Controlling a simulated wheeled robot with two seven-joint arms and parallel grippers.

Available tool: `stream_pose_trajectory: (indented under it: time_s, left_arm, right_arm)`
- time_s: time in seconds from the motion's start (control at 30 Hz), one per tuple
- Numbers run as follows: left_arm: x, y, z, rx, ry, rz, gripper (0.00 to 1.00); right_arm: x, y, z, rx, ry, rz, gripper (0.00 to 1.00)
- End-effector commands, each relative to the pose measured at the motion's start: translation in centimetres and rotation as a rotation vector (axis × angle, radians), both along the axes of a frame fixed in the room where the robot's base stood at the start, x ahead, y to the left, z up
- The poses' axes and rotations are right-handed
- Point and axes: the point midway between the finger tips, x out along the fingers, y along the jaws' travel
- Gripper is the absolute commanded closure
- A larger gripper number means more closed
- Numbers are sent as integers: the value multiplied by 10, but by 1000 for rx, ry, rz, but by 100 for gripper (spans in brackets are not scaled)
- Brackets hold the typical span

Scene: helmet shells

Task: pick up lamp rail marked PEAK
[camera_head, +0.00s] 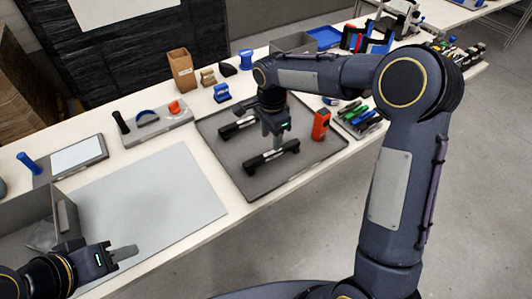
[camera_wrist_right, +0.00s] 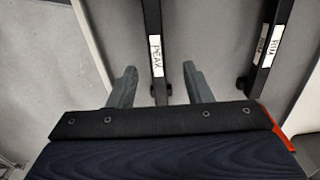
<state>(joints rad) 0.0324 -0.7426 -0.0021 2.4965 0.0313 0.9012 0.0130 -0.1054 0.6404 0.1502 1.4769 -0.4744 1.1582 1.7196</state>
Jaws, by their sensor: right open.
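The lamp rail marked PEAK (camera_wrist_right: 156,52) is a black bar with a white label. In the right wrist view it lies between the spread fingers of my right gripper (camera_wrist_right: 158,88), nearer the left finger at its label end. In the head view it appears to be the nearer black rail (camera_head: 272,158) on the dark grey tray, with my right gripper (camera_head: 276,140) above it. My right gripper is open and empty. A second rail, marked RIM (camera_wrist_right: 272,40), lies to the right in the wrist view. My left gripper (camera_head: 124,254) is low at the left; its finger gap is unclear.
The grey tray (camera_head: 225,160) also holds an orange-red object (camera_head: 320,125) at its right. A tray of coloured tools (camera_head: 360,120) stands beyond it. A grey mat (camera_head: 150,200) at the left is mostly clear. A grey bin (camera_head: 25,222) stands beside my left arm.

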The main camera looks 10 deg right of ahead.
Motion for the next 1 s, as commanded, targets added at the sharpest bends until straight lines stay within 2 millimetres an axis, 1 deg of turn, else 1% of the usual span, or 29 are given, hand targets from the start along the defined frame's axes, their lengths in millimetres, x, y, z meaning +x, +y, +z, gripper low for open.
stream_pose_trajectory:
  time_s: [0.1,0.27,0.4,0.5,0.6,0.8,1.0]
  left_arm:
    - [0,0,1,0,0,0,64]
    - [0,0,4,0,0,0,64]
    - [0,0,8,0,0,0,64]
    - [0,0,8,0,0,0,64]
    - [0,0,8,0,0,0,64]
    - [0,0,8,0,0,0,64]
    - [0,0,8,0,0,0,64]
  right_arm:
    - [-1,-1,-15,0,5,-2,55]
    - [-2,-2,-32,1,6,-1,55]
    - [-4,-4,-55,1,6,0,55]
    - [-3,-3,-66,2,4,-1,55]
    - [-3,-4,-71,2,2,0,55]
    - [-3,-4,-71,2,1,0,55]
    - [-3,-4,-71,2,1,0,81]
